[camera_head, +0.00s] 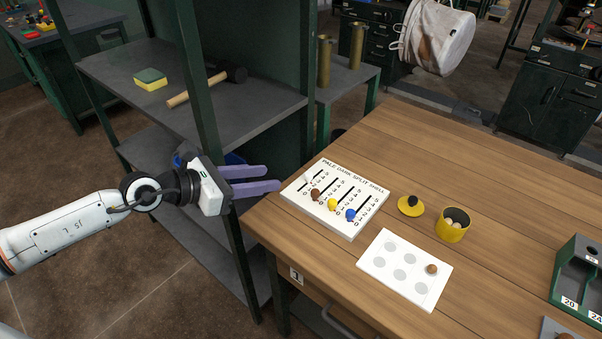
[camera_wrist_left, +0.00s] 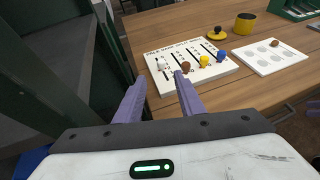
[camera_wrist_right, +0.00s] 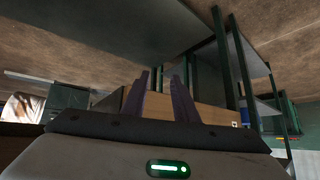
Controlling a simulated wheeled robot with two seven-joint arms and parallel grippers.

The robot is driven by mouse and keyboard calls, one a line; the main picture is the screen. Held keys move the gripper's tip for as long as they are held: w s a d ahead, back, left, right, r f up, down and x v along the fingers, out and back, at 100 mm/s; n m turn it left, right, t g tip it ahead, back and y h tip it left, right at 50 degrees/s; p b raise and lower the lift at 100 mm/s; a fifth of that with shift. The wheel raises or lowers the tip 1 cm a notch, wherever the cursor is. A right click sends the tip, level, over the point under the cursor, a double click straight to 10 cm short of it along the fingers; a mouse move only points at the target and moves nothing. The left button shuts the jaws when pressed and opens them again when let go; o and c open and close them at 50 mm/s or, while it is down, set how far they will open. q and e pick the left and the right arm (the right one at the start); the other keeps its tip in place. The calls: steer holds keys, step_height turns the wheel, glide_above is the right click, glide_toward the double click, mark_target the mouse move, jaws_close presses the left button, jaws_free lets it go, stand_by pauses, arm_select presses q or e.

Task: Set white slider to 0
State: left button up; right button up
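A white slider board (camera_head: 336,198) lies near the table's left corner, headed "PALE DARK SPLIT SHELL". It has several slots with printed digits. The white slider knob (camera_head: 307,178) is in the leftmost slot; its exact digit is too small to read. It also shows in the left wrist view (camera_wrist_left: 162,66). Brown (camera_head: 315,194), yellow (camera_head: 332,204) and blue (camera_head: 350,214) knobs sit in the other slots. My left gripper (camera_head: 273,178) is open and empty, just left of the board, apart from the white knob. My right gripper (camera_wrist_right: 162,78) is open and empty, away from the board.
A white card with grey circles (camera_head: 380,262) and a brown ball lies right of the board. A yellow pot (camera_head: 453,225) and its lid (camera_head: 411,206) stand behind it. A green shelf post (camera_head: 200,85) rises close to my left gripper. The table's back is clear.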

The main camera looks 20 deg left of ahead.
mark_target(309, 173)
arm_select(q)
steer(key=x, duration=1.1)
steer(key=shift+w+d, duration=0.2)
steer(key=shift+d, duration=0.1)
jaws_close()
